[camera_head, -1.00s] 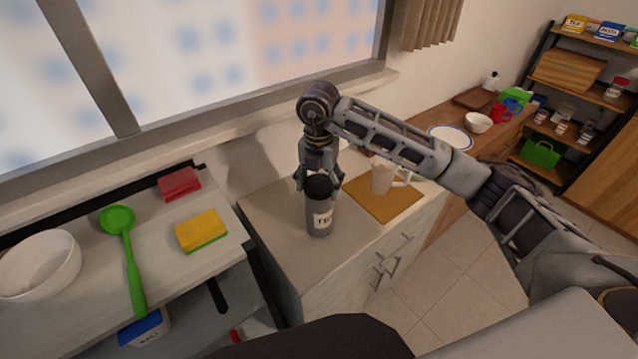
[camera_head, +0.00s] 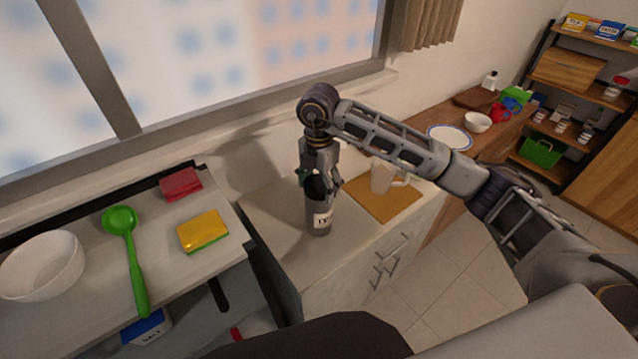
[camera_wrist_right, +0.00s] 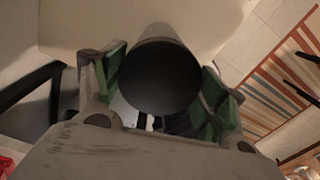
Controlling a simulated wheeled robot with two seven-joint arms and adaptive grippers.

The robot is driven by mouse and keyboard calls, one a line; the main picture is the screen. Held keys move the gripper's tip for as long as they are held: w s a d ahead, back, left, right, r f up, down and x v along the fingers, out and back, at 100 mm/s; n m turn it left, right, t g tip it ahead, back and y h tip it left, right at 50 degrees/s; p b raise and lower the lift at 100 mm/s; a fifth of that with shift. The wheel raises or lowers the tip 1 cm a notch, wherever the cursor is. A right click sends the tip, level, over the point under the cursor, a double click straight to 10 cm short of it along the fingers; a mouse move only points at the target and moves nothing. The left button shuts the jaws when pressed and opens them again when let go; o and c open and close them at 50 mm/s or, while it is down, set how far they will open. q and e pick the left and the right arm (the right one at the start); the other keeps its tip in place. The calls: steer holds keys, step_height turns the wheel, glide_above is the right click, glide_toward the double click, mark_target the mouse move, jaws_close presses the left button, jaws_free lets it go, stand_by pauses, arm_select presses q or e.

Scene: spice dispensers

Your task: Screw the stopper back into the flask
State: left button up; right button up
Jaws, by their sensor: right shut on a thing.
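The flask (camera_head: 319,218) is a dark grey cylinder with a white lettered label. It stands upright on the light counter. The black stopper (camera_head: 315,188) is at its top, between the fingers of my right gripper (camera_head: 319,182), which points down from above. In the right wrist view, the stopper's round dark top (camera_wrist_right: 158,82) lies between the green finger pads of my right gripper (camera_wrist_right: 160,95), which is shut on it. The grey flask wall shows behind it. The seam between stopper and flask is hidden, so how deep it sits cannot be told. My left gripper is out of view.
A beige mug (camera_head: 384,179) stands on a wooden board (camera_head: 386,205) just right of the flask. On the left counter are a yellow sponge (camera_head: 203,230), a red sponge (camera_head: 181,184), a green ladle (camera_head: 133,260) and a white bowl (camera_head: 42,265). The counter before the flask is clear.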

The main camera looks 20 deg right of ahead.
mark_target(319, 184)
steer(key=shift+m, duration=1.1)
steer(key=o, duration=1.1)
steer(key=shift+r, duration=0.15)
steer(key=shift+r, duration=5.9)
